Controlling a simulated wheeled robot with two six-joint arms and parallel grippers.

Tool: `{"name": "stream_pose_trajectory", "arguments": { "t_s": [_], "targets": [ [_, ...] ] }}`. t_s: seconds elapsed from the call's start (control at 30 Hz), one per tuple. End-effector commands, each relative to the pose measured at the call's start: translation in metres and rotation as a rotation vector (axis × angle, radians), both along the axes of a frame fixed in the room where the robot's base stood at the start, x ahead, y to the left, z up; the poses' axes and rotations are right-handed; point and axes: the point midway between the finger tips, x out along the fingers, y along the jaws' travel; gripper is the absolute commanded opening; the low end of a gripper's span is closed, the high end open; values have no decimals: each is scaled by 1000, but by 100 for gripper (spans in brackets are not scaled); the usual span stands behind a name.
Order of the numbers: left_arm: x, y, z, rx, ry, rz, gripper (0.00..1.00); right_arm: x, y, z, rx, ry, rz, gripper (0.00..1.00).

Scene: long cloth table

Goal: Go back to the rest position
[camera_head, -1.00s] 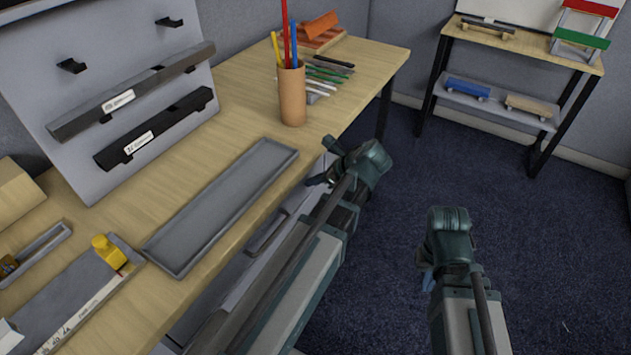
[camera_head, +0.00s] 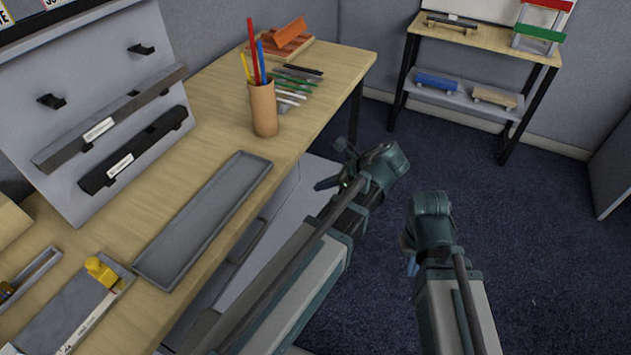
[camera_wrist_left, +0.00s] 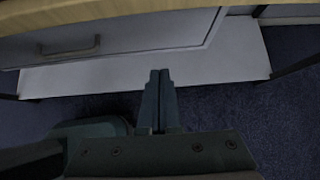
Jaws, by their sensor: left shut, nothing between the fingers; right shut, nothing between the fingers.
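My left arm reaches in from the bottom of the head view, and my left gripper (camera_head: 327,183) hangs just off the front edge of the long table. In the left wrist view the two fingers (camera_wrist_left: 159,98) are pressed together with nothing between them. Below them are a white drawer front and dark carpet. My right gripper (camera_head: 411,264) is to the right of the left one, over open carpet. It is shut and empty, its fingers small and partly hidden by the wrist.
The wooden table (camera_head: 190,245) bears a long grey tray (camera_head: 205,222), a pencil cup (camera_head: 263,110) and a pegboard with black bars. A drawer (camera_wrist_left: 100,55) sits under the edge near my left gripper. A shelf table (camera_head: 480,42) stands at the back; carpet (camera_head: 540,240) lies clear at right.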

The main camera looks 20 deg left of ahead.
Motion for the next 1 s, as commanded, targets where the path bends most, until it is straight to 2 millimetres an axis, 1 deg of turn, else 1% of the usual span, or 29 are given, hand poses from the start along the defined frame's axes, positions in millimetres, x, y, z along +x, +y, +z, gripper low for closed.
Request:
{"name": "stream_pose_trajectory", "arguments": {
  "t_s": [0.03, 0.4, 0.47, 0.53, 0.57, 0.67, 0.8, 1.0],
  "targets": [
    [0, -2, 2, 0, 0, 0, 0, 0, 0, 2, 0, 0, 0, 0],
    [-1, -3, 2, -3, -3, 4, 0, 0, 0, 3, 0, 0, 0, 0],
    [-3, -6, 3, -19, -20, 21, 0, 0, 0, 6, 0, 0, 0, 0],
    [-10, -13, 5, -59, -65, 69, 0, 0, 0, 13, 0, 0, 0, 0],
    [-14, -17, 6, -83, -92, 101, 0, 0, 0, 17, 0, 0, 0, 0],
    [-31, -39, 9, -194, -204, 252, 0, 0, 0, 34, 0, 0, 0, 0],
    [-59, -76, 13, -365, -351, 537, 0, 0, 0, 57, 0, 0, 0, 0],
    [-94, -121, 22, -526, -463, 929, 0, 0, 0, 80, 0, 0, 0, 0]
  ]
}}
